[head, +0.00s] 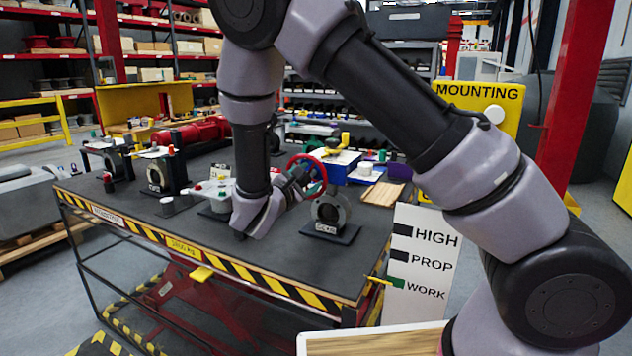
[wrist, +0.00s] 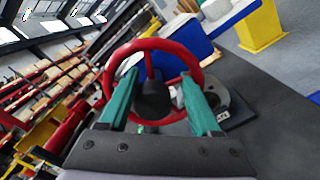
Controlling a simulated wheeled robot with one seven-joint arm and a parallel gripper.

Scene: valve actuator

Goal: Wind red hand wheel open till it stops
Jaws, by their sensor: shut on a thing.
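The red hand wheel (head: 322,172) stands on a grey valve body (head: 329,211) with a dark base plate, near the right part of the table. In the wrist view the red hand wheel (wrist: 195,73) fills the middle, with its spokes and dark hub between my fingers. My gripper (head: 296,177) is at the wheel's left side in the head view. Its two green fingers (wrist: 158,98) lie on either side of the hub and are shut on the wheel. The exact contact at the fingertips is partly hidden by the rim.
The black-topped table (head: 250,254) has a yellow-black striped edge. Other valves (head: 163,177) stand to the left.

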